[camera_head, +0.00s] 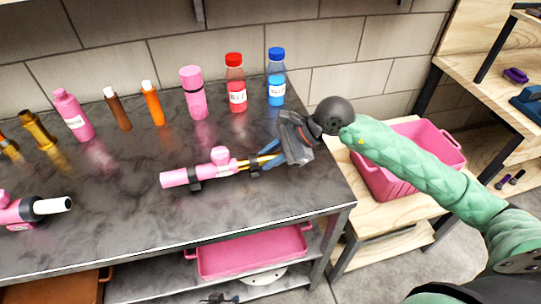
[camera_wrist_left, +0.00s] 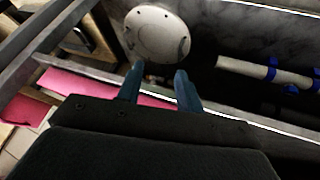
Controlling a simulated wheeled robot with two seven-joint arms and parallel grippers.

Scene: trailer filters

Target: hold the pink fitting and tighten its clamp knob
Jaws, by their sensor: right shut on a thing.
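The pink fitting (camera_head: 178,178) lies lengthwise on the dark bench top, in dark supports. A rounded pink piece, which looks like its clamp knob (camera_head: 220,155), stands up from its middle. A brass-coloured section extends from its right end. My right gripper (camera_head: 264,157) is shut on that brass end, its blue fingers partly hiding it. My left gripper (camera_head: 220,298) shows only as a small dark shape at the bottom edge, below the bench top. In the left wrist view its two blue fingers (camera_wrist_left: 160,85) are apart, with nothing between them.
Bottles, including red (camera_head: 236,85) and blue (camera_head: 276,80) ones, line the bench back. A pink tray (camera_head: 250,252) and white round object (camera_wrist_left: 158,33) are on the shelf below. A pink bin (camera_head: 405,165) stands right. The bench front edge lies above my left gripper.

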